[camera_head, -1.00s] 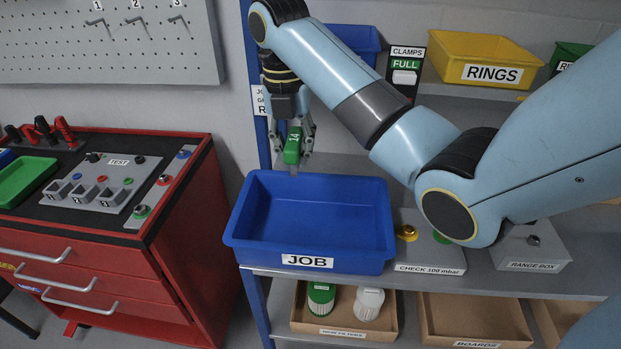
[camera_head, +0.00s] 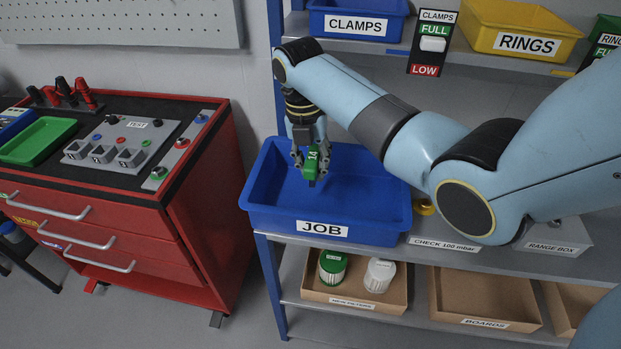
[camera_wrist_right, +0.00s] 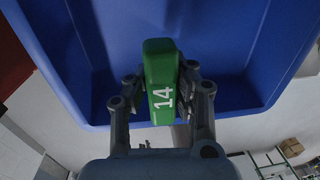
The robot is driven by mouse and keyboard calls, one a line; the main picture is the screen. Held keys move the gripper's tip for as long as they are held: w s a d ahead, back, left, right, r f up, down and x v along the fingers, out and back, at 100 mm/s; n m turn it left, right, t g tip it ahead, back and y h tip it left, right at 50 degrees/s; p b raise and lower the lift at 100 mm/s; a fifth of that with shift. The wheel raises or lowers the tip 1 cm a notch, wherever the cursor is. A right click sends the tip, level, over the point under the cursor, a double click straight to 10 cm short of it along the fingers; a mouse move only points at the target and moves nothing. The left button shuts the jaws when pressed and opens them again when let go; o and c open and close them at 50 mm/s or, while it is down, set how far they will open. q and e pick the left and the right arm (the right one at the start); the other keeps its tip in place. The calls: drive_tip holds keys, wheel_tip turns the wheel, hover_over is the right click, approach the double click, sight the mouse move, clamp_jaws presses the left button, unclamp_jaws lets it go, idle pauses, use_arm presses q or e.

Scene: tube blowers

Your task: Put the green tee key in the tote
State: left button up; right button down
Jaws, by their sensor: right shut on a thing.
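The green tee key (camera_head: 311,163), marked 14, is held in my right gripper (camera_head: 312,157). In the right wrist view the key's green handle (camera_wrist_right: 161,80) is between the two fingers of the right gripper (camera_wrist_right: 162,95), which are shut on it. The blue tote labelled JOB (camera_head: 390,219) stands on the shelf. In the head view the key and fingertips overlap the tote's interior, over its left half. The key appears apart from the tote's floor; its exact height is hard to tell. My left gripper is out of view.
A CHECK 100 mbar unit (camera_head: 443,245) and a range box (camera_head: 556,237) sit right of the tote. CLAMPS (camera_head: 357,24) and RINGS (camera_head: 525,42) bins are on the shelf above. A red cabinet (camera_head: 150,240) stands left. A filter box (camera_head: 355,302) is below.

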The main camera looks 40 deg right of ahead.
sight(310, 185)
drive_tip(key=shift+w+a+f, duration=0.15)
drive_tip(key=shift+w+f, duration=0.05)
drive_tip(key=shift+w, duration=0.05)
drive_tip(key=shift+f, duration=1.95)
drive_tip(key=shift+f, duration=0.15)
drive_tip(key=c, duration=1.2)
unclamp_jaws()
drive_tip(key=r, duration=0.8)
drive_tip(key=a+r, duration=0.1)
drive_tip(key=r, duration=0.3)
drive_tip(key=shift+w+r, duration=0.15)
drive_tip(key=shift+w, duration=0.25)
